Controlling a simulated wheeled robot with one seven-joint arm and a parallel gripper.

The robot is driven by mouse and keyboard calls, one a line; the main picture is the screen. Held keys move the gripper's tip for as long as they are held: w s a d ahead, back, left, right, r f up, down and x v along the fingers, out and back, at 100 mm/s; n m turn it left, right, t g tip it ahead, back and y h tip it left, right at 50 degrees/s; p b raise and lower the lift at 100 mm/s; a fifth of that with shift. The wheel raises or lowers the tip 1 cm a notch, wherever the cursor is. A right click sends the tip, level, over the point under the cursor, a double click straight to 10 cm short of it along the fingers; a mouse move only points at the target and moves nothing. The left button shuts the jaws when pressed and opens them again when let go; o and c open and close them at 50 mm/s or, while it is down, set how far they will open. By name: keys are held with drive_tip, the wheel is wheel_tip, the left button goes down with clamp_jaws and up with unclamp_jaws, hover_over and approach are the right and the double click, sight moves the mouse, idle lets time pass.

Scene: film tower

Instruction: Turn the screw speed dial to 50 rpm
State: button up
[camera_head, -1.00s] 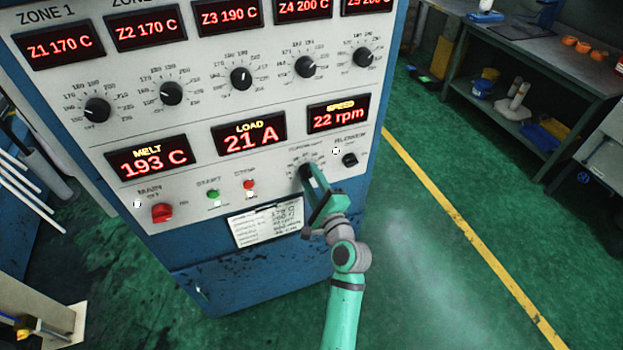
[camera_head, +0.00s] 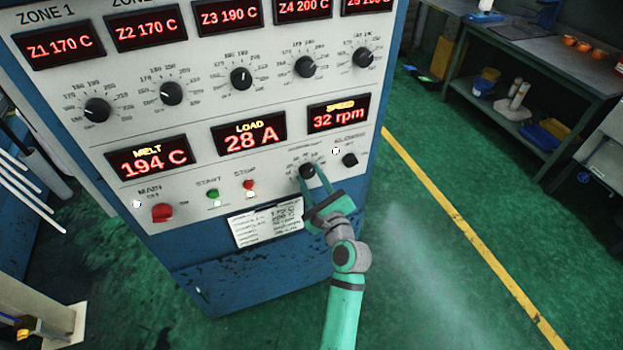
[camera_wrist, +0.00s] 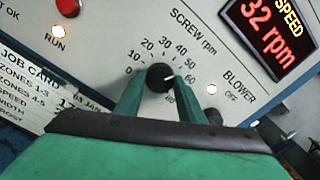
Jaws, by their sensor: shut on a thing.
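The screw speed dial (camera_head: 307,171) is a small black knob low on the panel's right side. In the wrist view the dial (camera_wrist: 159,77) sits inside a printed scale marked SCREW rpm. The red SPEED display (camera_head: 338,114) reads 32 rpm, and the wrist view shows the same reading (camera_wrist: 267,33).
The blower switch (camera_head: 350,160) is close to the right of the dial. The red stop button (camera_head: 248,184), green start button (camera_head: 212,194) and red main switch (camera_head: 162,212) are to the left. A job card (camera_head: 267,224) hangs below. Green floor is open to the right.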

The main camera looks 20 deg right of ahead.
drive_tip(key=shift+f, duration=0.1)
drive_tip(key=o, duration=1)
drive_tip(key=shift+o, duration=0.2)
drive_tip(key=shift+s, duration=0.15)
drive_tip(key=s, duration=1)
drive_tip(key=shift+s+d, duration=0.2)
drive_tip(key=shift+s, duration=0.1)
